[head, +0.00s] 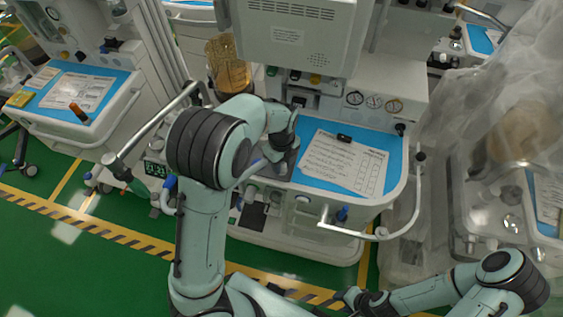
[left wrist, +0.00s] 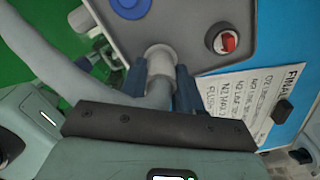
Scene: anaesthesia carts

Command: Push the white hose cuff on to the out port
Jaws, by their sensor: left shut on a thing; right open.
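In the left wrist view my left gripper (left wrist: 160,82) has its dark blue fingers shut on the white hose cuff (left wrist: 159,66). A thick grey hose (left wrist: 72,68) curves in from the left to the cuff. The cuff's far end is at a pale round fitting on the grey panel (left wrist: 190,25), which looks like the out port. I cannot tell how far the cuff sits on it. In the head view my left gripper (head: 281,163) is at the middle cart, and the cuff is hidden there. My right gripper (head: 362,300) is open and empty, low over the floor.
The panel also has a blue round part (left wrist: 130,6) and a red knob (left wrist: 226,42). A printed sheet (head: 343,162) lies on the cart's blue top. A white rail (head: 385,236) runs round the cart's front. A plastic-covered cart (head: 450,150) stands at the right.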

